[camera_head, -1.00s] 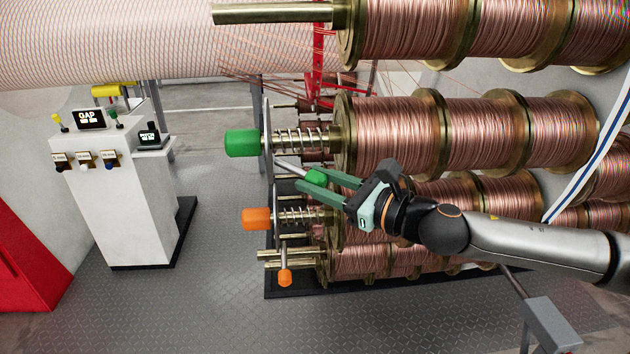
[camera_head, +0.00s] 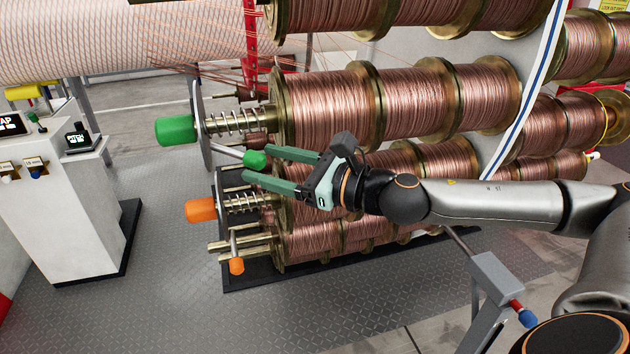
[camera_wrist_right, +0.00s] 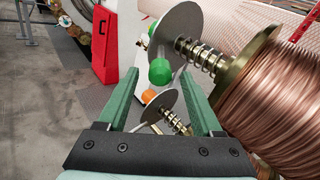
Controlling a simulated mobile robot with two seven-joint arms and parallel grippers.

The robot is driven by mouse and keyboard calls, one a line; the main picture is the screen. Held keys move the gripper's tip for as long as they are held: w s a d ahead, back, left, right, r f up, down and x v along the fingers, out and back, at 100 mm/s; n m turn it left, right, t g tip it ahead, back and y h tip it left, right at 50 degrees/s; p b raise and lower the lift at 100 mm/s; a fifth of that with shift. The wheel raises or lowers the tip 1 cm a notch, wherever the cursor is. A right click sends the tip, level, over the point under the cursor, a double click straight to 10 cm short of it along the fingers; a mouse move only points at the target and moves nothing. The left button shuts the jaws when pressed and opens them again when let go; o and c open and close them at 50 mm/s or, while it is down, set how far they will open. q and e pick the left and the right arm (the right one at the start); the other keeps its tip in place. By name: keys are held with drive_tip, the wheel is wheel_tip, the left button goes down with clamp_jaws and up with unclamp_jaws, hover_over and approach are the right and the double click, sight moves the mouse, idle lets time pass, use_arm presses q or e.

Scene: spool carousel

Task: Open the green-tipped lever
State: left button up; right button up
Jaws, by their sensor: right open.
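The green-tipped lever is a thin grey rod that slants down from a metal disc to a small green tip (camera_head: 255,160). My right gripper (camera_head: 257,164) is open, coming from the right, with its two green fingers pointing left at the tip. The tip shows close by the upper fingertip. In the right wrist view the green tip (camera_wrist_right: 160,71) appears between the two spread fingers (camera_wrist_right: 160,72). I cannot tell whether either finger touches it. A larger green spindle knob (camera_head: 177,130) sits on the left of the disc. My left gripper is not in view.
Copper-wire spools (camera_head: 330,105) stack just above and behind the right gripper. An orange knob (camera_head: 201,210) and a lever with an orange tip (camera_head: 237,266) are below. A white control cabinet (camera_head: 60,215) stands at the left. Floor is clear between cabinet and spools.

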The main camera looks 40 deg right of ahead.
use_arm(q)
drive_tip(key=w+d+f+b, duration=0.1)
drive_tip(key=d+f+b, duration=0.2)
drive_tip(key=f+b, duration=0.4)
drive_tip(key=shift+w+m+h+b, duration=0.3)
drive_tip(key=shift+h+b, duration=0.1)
drive_tip(key=shift+b, duration=0.55)
use_arm(e)
drive_tip(key=v, duration=1)
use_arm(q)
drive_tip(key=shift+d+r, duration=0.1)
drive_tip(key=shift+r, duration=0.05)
use_arm(e)
drive_tip(key=shift+w+a, duration=0.1)
